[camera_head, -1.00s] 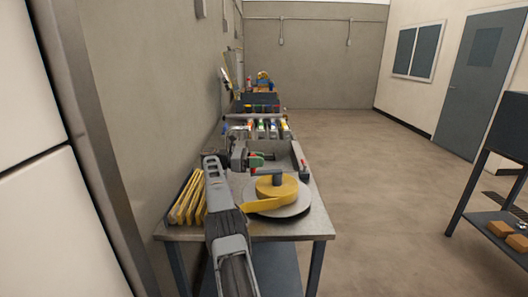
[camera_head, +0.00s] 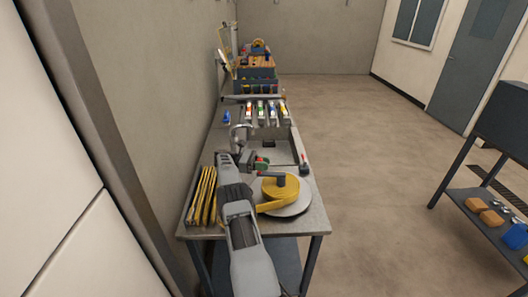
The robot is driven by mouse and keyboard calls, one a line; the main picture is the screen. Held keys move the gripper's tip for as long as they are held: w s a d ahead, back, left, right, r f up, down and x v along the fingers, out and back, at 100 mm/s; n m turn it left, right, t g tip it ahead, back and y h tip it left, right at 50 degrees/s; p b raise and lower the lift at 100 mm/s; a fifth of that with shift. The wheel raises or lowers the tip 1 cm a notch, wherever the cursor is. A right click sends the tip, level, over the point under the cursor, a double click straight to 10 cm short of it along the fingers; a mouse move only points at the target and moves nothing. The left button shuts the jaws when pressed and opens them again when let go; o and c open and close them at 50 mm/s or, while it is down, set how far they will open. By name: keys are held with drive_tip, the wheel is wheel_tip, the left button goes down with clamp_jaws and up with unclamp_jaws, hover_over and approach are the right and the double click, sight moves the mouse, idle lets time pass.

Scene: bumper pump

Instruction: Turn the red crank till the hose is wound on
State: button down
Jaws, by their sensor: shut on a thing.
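A flat reel (camera_head: 300,205) with a light round plate lies on the near part of the workbench. A yellow hose (camera_head: 283,193) is coiled around its dark hub, and a loose length runs off to the lower left. A dark crank arm (camera_head: 267,174) reaches left from the hub. My gripper (camera_head: 260,163) is over the far left side of the reel, shut on the small red crank grip (camera_head: 264,159), which it partly hides. Green shows beside the red. My arm covers part of the bench and the run of the hose.
Coloured items and a wooden-topped box (camera_head: 256,67) stand farther back.

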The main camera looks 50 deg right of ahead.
drive_tip(key=shift+s+a+f+y+p, duration=0.1)
drive_tip(key=shift+s+a+y+p, duration=0.15)
drive_tip(key=shift+p, duration=0.65)
drive_tip(key=c, duration=0.9)
unclamp_jaws()
drive_tip(key=shift+d, duration=0.1)
drive_tip(key=shift+o, duration=0.2)
wheel_tip(320, 180, up, 4)
drive_tip(key=shift+f+p, duration=0.1)
drive_tip(key=shift+p, duration=1)
drive_tip(key=s+a+r+b, duration=0.6)
drive_tip(key=s+a+r, duration=0.3)
drive_tip(key=a, duration=0.1)
drive_tip(key=shift+a+r+b, duration=0.2)
drive_tip(key=shift+a+b, duration=0.1)
drive_tip(key=shift+c, duration=0.4)
